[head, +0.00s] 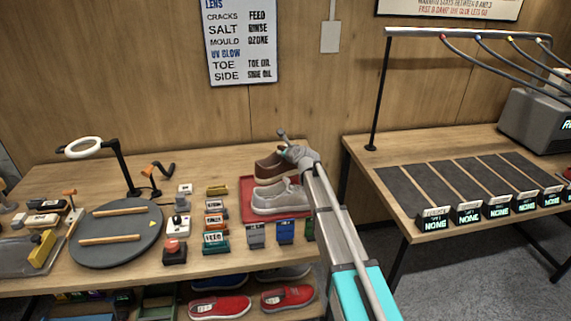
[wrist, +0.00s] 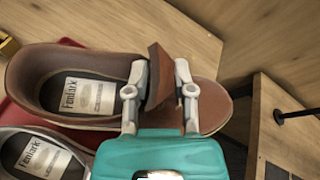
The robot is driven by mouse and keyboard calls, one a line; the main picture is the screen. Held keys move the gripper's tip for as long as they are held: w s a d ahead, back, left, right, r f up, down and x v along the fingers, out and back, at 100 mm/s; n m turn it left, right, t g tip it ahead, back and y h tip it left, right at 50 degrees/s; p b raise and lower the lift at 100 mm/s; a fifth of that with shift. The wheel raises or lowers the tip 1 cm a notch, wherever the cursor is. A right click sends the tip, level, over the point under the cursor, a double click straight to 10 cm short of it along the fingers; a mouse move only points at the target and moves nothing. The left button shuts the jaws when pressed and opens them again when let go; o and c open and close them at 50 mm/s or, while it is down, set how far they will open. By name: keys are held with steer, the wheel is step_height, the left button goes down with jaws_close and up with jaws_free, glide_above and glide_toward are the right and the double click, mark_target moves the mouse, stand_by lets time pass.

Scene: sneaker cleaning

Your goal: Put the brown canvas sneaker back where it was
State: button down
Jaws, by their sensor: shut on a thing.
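The brown canvas sneaker (head: 267,168) is at the back of the red tray (head: 246,211), behind a light grey sneaker (head: 278,199). I cannot tell whether its sole touches the tray. My gripper (head: 287,151) is at its right part. In the wrist view the brown sneaker (wrist: 92,62) lies with its opening to the left and a label inside. There my gripper (wrist: 167,78) is shut on a raised brown part of the sneaker near its middle. The red tray (wrist: 68,42) and the grey sneaker (wrist: 42,158) show partly beneath and beside it.
A round turntable (head: 117,235), a ring lamp (head: 84,148) and several labelled blocks stand left of the tray. Red shoes (head: 220,306) lie on the shelf below. A second table with dark mats (head: 407,191) stands to the right, across a gap.

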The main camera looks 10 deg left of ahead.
steer(key=shift+w+f, duration=0.15)
steer(key=shift+f, duration=0.05)
stand_by(0.3)
steer(key=shift+w+d+f+b, duration=0.2)
steer(key=shift+w+f+b, duration=0.2)
steer(key=shift+b, duration=0.2)
step_height(320, 180, down, 3)
steer(key=b, duration=0.3)
steer(key=shift+s, duration=0.1)
steer(key=shift+f+b, duration=0.35)
steer(key=shift+f, duration=0.05)
steer(key=shift+c, duration=2.3)
jaws_free()
steer(key=shift+r, duration=0.15)
steer(key=shift+r+p, duration=0.35)
steer(key=shift+p, duration=0.15)
steer(key=p+v, duration=0.4)
steer(key=v, duration=0.8)
steer(key=shift+d+f, duration=0.1)
